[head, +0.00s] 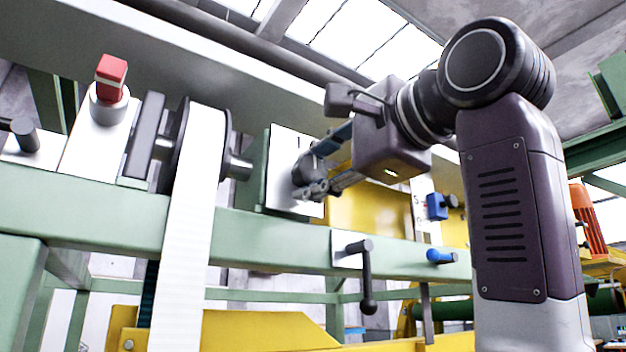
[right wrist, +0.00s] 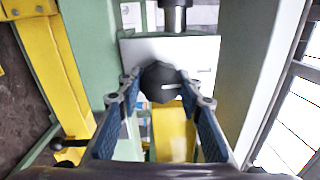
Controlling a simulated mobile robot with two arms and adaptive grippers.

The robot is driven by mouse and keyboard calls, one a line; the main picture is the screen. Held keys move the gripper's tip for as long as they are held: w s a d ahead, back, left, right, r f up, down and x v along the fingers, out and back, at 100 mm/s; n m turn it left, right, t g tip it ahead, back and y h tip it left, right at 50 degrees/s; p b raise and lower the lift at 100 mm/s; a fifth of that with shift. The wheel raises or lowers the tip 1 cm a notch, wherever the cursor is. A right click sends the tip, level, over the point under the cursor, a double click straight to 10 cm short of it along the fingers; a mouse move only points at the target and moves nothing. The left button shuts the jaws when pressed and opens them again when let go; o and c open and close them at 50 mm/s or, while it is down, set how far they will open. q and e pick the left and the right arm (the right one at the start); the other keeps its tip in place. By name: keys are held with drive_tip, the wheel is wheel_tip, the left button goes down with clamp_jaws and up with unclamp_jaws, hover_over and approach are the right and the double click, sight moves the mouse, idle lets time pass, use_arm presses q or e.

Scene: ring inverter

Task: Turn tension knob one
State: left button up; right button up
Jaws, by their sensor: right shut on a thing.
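The tension knob (right wrist: 160,82) is a dark round knob with a pale mark line, mounted on a white plate (right wrist: 205,52). In the right wrist view it sits between my right gripper's fingertips (right wrist: 166,90), which touch it on both sides. In the head view my right gripper (head: 318,180) reaches from the right to the white plate (head: 284,145), and its fingers partly hide the knob (head: 302,172). The right gripper is shut on the knob. My left gripper is not in view.
A roll (head: 180,140) with a white band (head: 190,230) stands left of the plate. A green beam (head: 270,232) runs below the gripper.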

drive_tip(key=shift+a+f+m+b, duration=0.1)
drive_tip(key=shift+m+b, duration=0.05)
drive_tip(key=shift+m, duration=0.5)
drive_tip(key=shift+f+m+b, duration=0.1)
drive_tip(key=shift+m+b, duration=0.05)
drive_tip(key=shift+m, duration=0.5)
drive_tip(key=shift+m, duration=0.3)
drive_tip(key=o, duration=1.2)
drive_tip(key=shift+r, duration=0.15)
drive_tip(key=shift+c, duration=0.2)
drive_tip(key=shift+s, duration=0.1)
drive_tip(key=v, duration=1.2)
